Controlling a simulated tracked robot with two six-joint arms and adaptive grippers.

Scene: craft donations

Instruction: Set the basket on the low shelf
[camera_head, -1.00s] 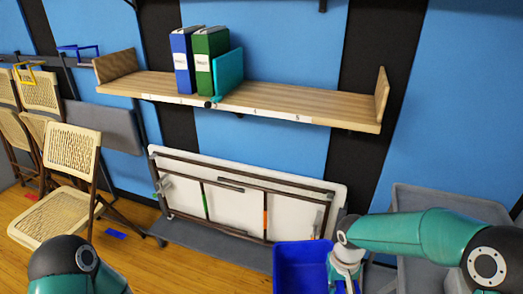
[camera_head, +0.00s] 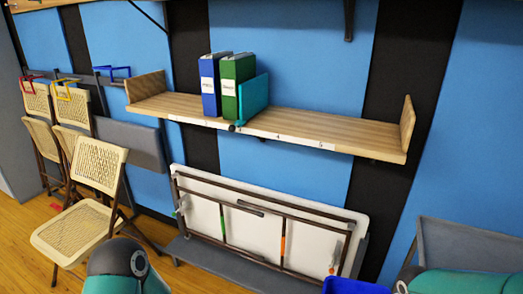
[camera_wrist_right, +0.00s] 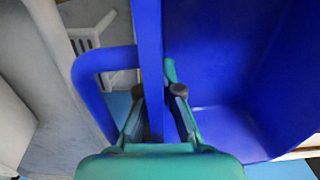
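The blue basket (camera_head: 355,286) shows only as a strip at the bottom edge of the head view. In the right wrist view its wall (camera_wrist_right: 150,40) and a looped handle (camera_wrist_right: 88,75) fill much of the picture. My right gripper (camera_wrist_right: 158,105) has a finger on each side of that wall and is shut on it. The low wooden shelf (camera_head: 300,126) is on the blue wall, above and to the left of the basket. My left gripper is out of view; only part of its arm shows at bottom left.
A blue binder (camera_head: 209,88), a green binder (camera_head: 236,85) and a teal bookend (camera_head: 254,97) stand left of the shelf's middle. The shelf is clear to their right, up to its end board (camera_head: 407,125). A folded table (camera_head: 265,225) leans below. Chairs (camera_head: 80,215) stand at left.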

